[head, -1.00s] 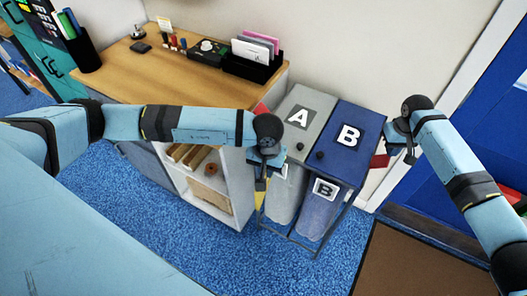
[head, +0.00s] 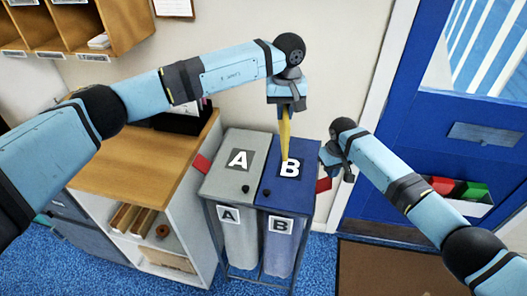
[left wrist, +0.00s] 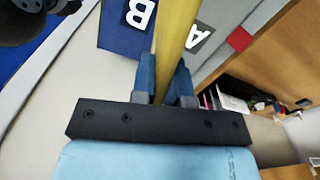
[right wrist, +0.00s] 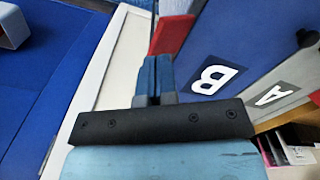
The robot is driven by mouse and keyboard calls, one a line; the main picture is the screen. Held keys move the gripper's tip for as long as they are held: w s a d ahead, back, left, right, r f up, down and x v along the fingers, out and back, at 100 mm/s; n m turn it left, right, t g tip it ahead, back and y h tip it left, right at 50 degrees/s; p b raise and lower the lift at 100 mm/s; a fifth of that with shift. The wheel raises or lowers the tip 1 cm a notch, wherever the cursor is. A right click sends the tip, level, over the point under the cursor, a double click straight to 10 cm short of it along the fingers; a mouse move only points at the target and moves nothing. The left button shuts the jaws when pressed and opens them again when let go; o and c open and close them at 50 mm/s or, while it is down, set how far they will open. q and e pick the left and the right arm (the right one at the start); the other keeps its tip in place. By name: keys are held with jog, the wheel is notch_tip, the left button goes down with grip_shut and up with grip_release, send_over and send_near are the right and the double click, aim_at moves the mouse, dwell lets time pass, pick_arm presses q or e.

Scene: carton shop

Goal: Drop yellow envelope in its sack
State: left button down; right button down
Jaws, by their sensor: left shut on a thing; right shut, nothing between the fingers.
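My left gripper (head: 286,106) is shut on the yellow envelope (head: 285,138), which hangs edge-on above the sack stand; it also shows in the left wrist view (left wrist: 176,40). Below it are a closed grey lid marked A (head: 226,178) and a closed blue lid marked B (head: 285,197). The envelope's lower tip overlaps the B lid in the head view; I cannot tell whether they touch. Under the lids hang sack A (head: 241,252) and sack B (head: 280,257). My right gripper (right wrist: 155,62) is shut and empty, close to the red tab (right wrist: 173,34) on the B side.
Another red tab (head: 201,164) sits at the A side, beside the wooden-topped cabinet (head: 150,165). A blue door (head: 420,150) with a bin of red and green things stands at the right. A brown mat (head: 385,270) lies on the floor.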

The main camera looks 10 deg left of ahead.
pick_arm(q)
jog(key=w+d, duration=0.1)
jog(key=w, duration=0.5)
jog(key=shift+w+r, duration=0.25)
jog(key=shift+r, duration=0.1)
jog(key=shift+m, duration=0.3)
pick_arm(e)
jog(key=shift+f, duration=0.1)
dwell(1.6)
